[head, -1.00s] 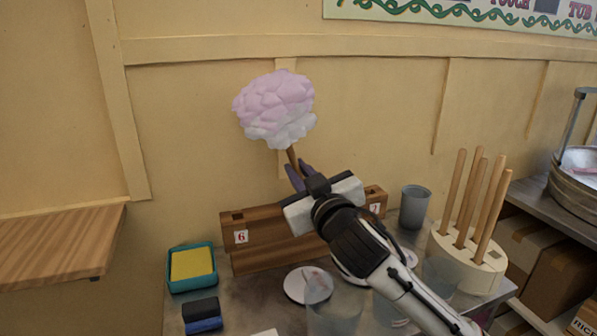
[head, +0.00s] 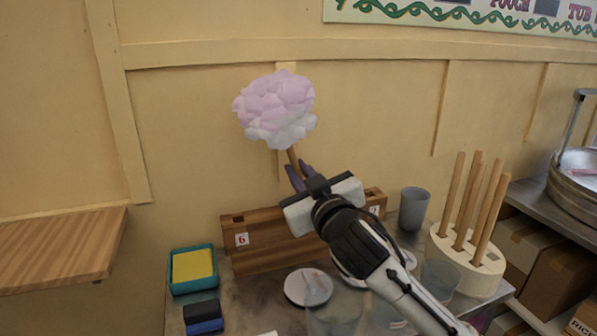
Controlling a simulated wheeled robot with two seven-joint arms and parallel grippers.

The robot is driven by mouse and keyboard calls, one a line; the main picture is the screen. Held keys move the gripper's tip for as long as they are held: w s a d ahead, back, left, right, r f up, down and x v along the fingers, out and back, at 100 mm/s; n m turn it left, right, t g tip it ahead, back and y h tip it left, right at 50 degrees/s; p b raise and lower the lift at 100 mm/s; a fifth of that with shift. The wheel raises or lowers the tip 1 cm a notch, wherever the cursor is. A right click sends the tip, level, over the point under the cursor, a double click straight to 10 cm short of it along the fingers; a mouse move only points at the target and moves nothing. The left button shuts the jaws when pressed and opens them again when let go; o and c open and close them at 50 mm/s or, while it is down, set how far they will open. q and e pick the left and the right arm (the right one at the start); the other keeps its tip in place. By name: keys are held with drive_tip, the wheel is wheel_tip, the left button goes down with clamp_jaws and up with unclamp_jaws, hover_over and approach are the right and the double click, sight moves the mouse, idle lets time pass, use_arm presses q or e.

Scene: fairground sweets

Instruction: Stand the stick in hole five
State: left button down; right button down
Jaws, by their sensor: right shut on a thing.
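A wooden stick (head: 293,157) carries a big pink and white candy floss (head: 275,108) at its top. My right gripper (head: 299,176) is shut on the stick below the floss and holds it nearly upright, leaning slightly left. The floss is in front of the wall. The wooden rack (head: 270,258) stands on the metal table behind and below my gripper. Its left hole is labelled 6 and shows empty; a label at the right end is partly covered. The middle of the rack, with any hole five, is hidden by my gripper and arm. My left gripper is not in view.
A teal tray with a yellow sponge (head: 192,265) and dark blocks (head: 203,315) are left of the rack. A grey cup (head: 413,208) and a cream holder with several sticks (head: 468,258) stand right. Clear cups and a white disc (head: 308,287) are in front.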

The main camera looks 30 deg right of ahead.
drive_tip(key=shift+f, duration=0.1)
drive_tip(key=shift+f+b, duration=0.85)
drive_tip(key=shift+f, duration=0.3)
drive_tip(key=c, duration=1.7)
unclamp_jaws()
drive_tip(key=shift+d, duration=0.2)
drive_tip(key=shift+s+d, duration=0.15)
drive_tip(key=shift+d, duration=0.45)
